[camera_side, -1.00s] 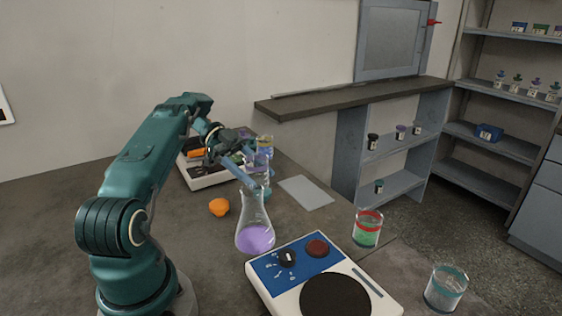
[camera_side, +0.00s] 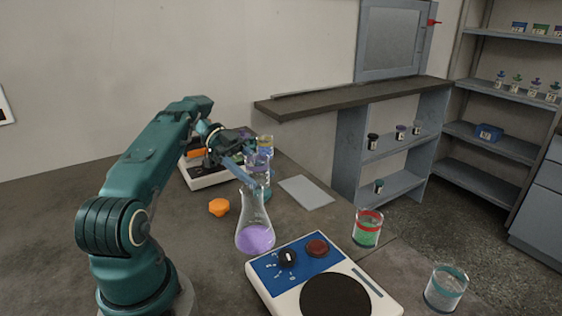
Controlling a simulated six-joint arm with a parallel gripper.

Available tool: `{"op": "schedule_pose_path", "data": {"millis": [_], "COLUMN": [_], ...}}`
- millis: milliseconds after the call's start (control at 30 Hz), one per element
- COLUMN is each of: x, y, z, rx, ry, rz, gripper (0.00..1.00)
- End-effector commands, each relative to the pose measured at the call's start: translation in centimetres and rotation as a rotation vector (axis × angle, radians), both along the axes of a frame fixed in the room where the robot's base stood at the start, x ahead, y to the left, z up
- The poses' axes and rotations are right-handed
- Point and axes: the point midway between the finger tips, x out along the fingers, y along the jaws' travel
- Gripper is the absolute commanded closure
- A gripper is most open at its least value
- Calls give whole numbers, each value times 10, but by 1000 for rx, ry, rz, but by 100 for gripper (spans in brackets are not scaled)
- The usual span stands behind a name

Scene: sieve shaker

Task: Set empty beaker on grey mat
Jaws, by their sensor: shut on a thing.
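The grey mat (camera_side: 306,192) lies flat and bare on the bench, right of my gripper. My gripper (camera_side: 250,176) is above and behind the flask, in front of a cluster of glassware. It is shut on a glass vessel (camera_side: 264,180), partly hidden by the fingers and the flask neck; its contents are unclear. A conical flask (camera_side: 255,238) with purple liquid stands upright in front, its mouth overlapping the fingertips in the picture. A clear beaker (camera_side: 445,289) with a teal band stands at the far right and looks empty. A red-banded beaker (camera_side: 367,229) holds green contents.
A white and blue hotplate device (camera_side: 275,268) with knobs stands at the front. An orange piece (camera_side: 219,207) lies left of the flask. A white tray (camera_side: 204,179) and a glass with yellowish contents (camera_side: 265,143) are behind my gripper.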

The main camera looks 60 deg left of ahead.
Motion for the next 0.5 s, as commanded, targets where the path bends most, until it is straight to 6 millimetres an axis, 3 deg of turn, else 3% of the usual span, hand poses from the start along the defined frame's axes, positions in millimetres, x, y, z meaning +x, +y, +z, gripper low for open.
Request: {"op": "schedule_pose_path", "data": {"millis": [233, 500], "x": [27, 66], "y": [4, 15], "z": [-7, 2], "rx": [-2, -2], "ry": [2, 2], "rz": [132, 419], "gripper": [99, 99]}}
